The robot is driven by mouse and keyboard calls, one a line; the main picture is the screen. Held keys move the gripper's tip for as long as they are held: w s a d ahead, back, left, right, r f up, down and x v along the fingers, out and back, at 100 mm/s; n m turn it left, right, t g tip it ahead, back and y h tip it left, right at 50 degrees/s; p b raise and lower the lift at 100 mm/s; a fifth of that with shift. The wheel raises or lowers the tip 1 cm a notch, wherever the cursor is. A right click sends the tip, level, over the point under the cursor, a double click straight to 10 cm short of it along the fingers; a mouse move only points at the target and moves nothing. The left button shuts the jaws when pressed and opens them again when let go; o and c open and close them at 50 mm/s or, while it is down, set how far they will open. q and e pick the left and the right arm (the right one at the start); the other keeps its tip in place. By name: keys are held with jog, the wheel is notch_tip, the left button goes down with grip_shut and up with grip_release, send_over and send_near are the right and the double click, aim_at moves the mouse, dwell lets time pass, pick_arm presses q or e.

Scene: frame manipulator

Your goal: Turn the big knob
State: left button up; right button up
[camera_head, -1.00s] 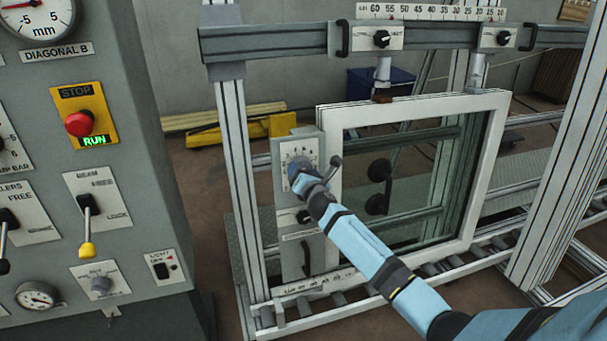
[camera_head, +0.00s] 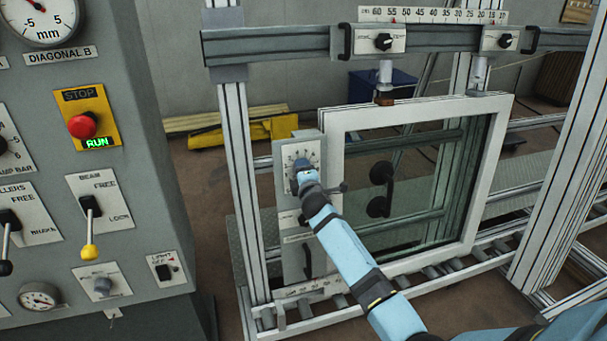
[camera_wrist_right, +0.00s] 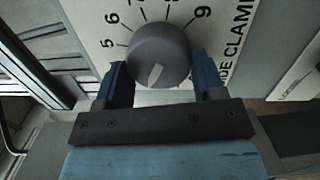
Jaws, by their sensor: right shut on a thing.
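The big knob (camera_wrist_right: 158,52) is round and dark grey with a pale wedge mark on its face. It sits on a white dial plate with printed numbers, several of which show around it in the right wrist view. My right gripper (camera_wrist_right: 163,80) is shut on the knob, one blue finger at each side. In the head view my right gripper (camera_head: 302,172) is at the dial plate (camera_head: 301,150) on the grey panel left of the white window frame (camera_head: 335,140), and it hides most of the knob. My left gripper is not in view.
A grey console (camera_head: 120,215) with gauges, levers and a red stop button (camera_head: 82,126) stands at the left. A metal rail (camera_head: 270,45) with a scale crosses above the window frame. A black handle (camera_head: 380,188) is on the glass. A lower handle (camera_head: 307,260) is below the dial.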

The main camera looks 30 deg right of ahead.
pick_arm(q)
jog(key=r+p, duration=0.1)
jog(key=p, duration=0.2)
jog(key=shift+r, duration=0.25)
pick_arm(e)
jog(key=m, duration=0.6)
jog(key=m+g, duration=0.1)
jog(key=m, duration=0.2)
jog(key=shift+r+m, duration=0.25)
jog(key=shift+m, duration=0.05)
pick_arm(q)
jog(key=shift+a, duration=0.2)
pick_arm(e)
jog(key=o, duration=0.9)
jog(key=shift+s, duration=0.1)
